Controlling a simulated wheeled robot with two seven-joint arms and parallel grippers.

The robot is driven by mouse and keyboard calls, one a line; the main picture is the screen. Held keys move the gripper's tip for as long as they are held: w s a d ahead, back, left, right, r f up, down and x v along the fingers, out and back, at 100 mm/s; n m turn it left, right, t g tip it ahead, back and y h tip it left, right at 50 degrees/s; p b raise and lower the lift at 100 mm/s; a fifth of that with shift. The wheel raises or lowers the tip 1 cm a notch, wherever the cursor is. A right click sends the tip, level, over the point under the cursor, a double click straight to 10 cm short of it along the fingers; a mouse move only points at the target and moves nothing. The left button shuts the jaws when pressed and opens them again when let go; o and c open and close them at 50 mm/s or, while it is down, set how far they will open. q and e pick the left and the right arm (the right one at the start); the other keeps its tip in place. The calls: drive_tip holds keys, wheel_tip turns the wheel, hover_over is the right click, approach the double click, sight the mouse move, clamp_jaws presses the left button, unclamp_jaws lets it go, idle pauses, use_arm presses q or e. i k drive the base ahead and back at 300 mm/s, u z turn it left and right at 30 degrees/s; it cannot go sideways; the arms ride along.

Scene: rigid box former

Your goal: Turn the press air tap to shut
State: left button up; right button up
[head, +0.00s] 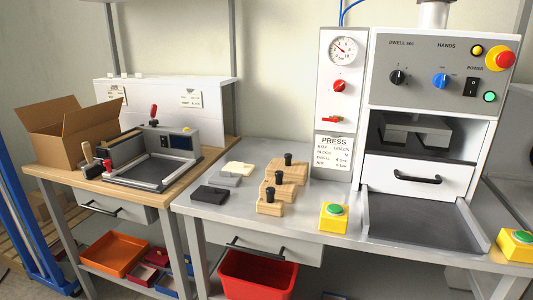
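The press air panel (326,155) is a tall white plate left of the press. It carries a round pressure gauge (343,51) at the top, with its needle off to the upper left. Below the gauge is a red knob (339,86). Lower down is a small red part (328,116) on a fitting, lying roughly sideways. I cannot tell from its size which of the two red parts is the tap, or its exact setting. A label headed PRESS (333,147) hangs below. Neither of my grippers is in view.
The press (433,73) has dials, buttons and a drawer front with a black handle. Wooden blocks with black knobs (287,173) and a yellow box with a green button (334,217) stand on the grey bench (310,228).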

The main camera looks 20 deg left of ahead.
sight(335, 119)
drive_tip(key=z, duration=0.05)
drive_tip(key=k, duration=0.5)
drive_tip(key=u, duration=0.55)
drive_tip(key=i, duration=0.9)
drive_tip(key=z, duration=0.35)
drive_tip(key=k, duration=0.9)
drive_tip(key=z, duration=1.05)
drive_tip(key=i, duration=1.05)
drive_tip(key=u, duration=0.2)
